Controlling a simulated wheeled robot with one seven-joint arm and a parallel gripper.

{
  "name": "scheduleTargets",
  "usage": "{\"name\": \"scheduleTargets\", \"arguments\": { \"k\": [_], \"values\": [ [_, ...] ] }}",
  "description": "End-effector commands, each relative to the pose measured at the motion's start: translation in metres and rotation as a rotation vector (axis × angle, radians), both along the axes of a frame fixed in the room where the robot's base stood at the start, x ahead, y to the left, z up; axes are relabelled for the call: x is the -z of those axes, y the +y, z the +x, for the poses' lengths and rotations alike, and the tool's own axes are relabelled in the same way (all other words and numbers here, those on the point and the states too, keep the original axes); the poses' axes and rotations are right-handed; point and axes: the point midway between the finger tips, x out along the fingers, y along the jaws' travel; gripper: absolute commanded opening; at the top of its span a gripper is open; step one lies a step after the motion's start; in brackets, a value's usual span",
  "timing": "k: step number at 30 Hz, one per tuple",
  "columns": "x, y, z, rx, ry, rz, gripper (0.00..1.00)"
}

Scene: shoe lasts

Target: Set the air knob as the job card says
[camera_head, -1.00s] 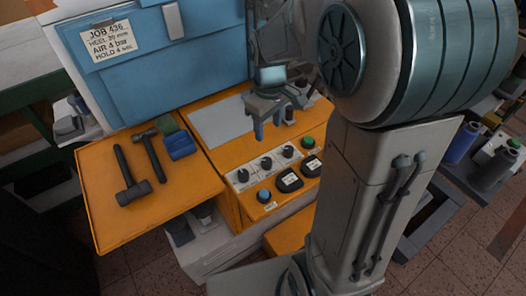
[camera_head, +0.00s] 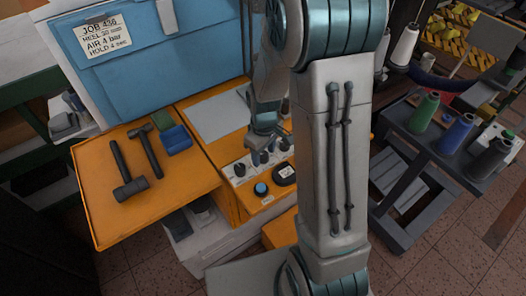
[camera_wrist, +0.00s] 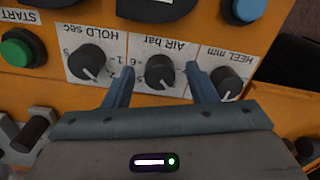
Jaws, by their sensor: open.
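The job card (camera_head: 104,38) on the blue cabinet reads "AIR 4 bar"; some other lines are blurred. The AIR knob (camera_wrist: 160,72) is dark and round, in the middle of a white scale strip in the wrist view. A white pointer mark shows on its lower edge; part of its scale is hidden. My gripper (camera_wrist: 160,84) is open, with one blue-grey finger on each side of the AIR knob and visible space between. In the head view my gripper (camera_head: 262,142) is over the orange panel's knob row, partly covering it.
The HOLD knob (camera_wrist: 87,64) and HEEL knob (camera_wrist: 228,82) stand close outside my fingers. A green START button (camera_wrist: 18,50) and a blue button (camera_wrist: 245,9) are nearby. Hammers (camera_head: 128,172) lie on the orange side tray (camera_head: 100,222).

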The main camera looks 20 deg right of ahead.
Motion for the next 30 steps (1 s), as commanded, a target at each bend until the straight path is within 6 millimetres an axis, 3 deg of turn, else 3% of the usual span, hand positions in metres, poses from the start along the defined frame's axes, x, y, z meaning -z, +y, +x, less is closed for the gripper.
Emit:
{"name": "scheduleTargets", "arguments": {
  "k": [7, 12, 23, 30],
  "values": [
    [0.0007, -0.0001, -0.0001, 0.000, 0.000, 0.000, 0.52],
    [0.0006, 0.0000, -0.0001, 0.000, 0.000, 0.000, 0.07],
    [0.0011, 0.0014, -0.0003, 0.039, 0.001, 0.001, 0.07],
    [0.0020, 0.0013, -0.0005, 0.181, 0.001, 0.000, 0.07]
  ]
}}
